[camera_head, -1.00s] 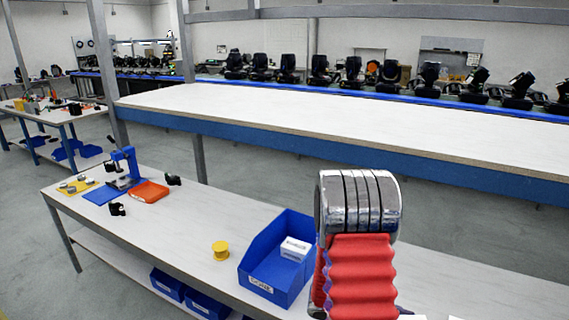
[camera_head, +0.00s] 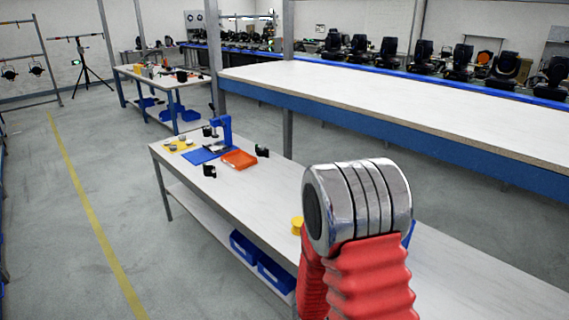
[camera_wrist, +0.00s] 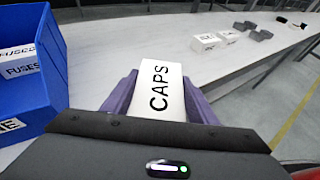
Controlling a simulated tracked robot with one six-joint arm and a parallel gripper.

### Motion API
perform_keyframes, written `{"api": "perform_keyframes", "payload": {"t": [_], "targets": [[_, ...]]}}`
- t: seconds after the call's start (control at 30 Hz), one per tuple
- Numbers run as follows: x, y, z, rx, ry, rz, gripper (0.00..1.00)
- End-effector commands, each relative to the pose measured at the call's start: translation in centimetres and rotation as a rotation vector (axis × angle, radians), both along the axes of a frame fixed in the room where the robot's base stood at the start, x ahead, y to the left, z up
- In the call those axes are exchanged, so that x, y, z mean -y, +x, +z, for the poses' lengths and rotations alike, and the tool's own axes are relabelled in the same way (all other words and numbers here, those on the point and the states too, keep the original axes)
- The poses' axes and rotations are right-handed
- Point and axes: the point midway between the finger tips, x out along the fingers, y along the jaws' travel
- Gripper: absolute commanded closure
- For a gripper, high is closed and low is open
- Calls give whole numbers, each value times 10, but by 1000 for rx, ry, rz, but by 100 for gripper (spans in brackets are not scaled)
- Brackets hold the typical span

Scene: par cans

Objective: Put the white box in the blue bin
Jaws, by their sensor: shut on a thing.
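In the wrist view a white box (camera_wrist: 158,75) marked CAPS sits between the purple fingers of my gripper (camera_wrist: 158,95), which is shut on it. The blue bin (camera_wrist: 52,55) stands to the left of the held box, apart from it. A white box marked FUSES (camera_wrist: 18,62) lies inside the bin. In the head view my arm hides my gripper, the held box and nearly all of the bin; only a sliver of blue (camera_head: 410,233) shows at the arm's right edge.
The long white bench (camera_head: 460,285) has free room right of my arm. A yellow spool (camera_head: 297,226), an orange tray (camera_head: 239,159) and a blue press (camera_head: 224,130) stand on it. Small white boxes (camera_wrist: 206,42) and dark grey blocks (camera_wrist: 262,34) sit farther along in the wrist view.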

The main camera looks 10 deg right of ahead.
Motion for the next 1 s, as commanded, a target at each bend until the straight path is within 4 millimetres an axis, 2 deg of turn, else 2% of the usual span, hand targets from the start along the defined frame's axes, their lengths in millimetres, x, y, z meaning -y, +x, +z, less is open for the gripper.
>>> {"api": "perform_keyframes", "payload": {"t": [0.37, 0.57, 0.7, 0.8, 0.9, 1.0], "targets": [[-85, 65, -1, 2, 0, 266, 73], [-141, 108, -2, 1, -1, 443, 73], [-186, 142, -3, 1, 0, 584, 73], [-210, 162, -4, 0, 0, 664, 73], [-226, 175, -4, 1, 0, 714, 73], [-233, 180, -4, 0, 0, 739, 73]]}}
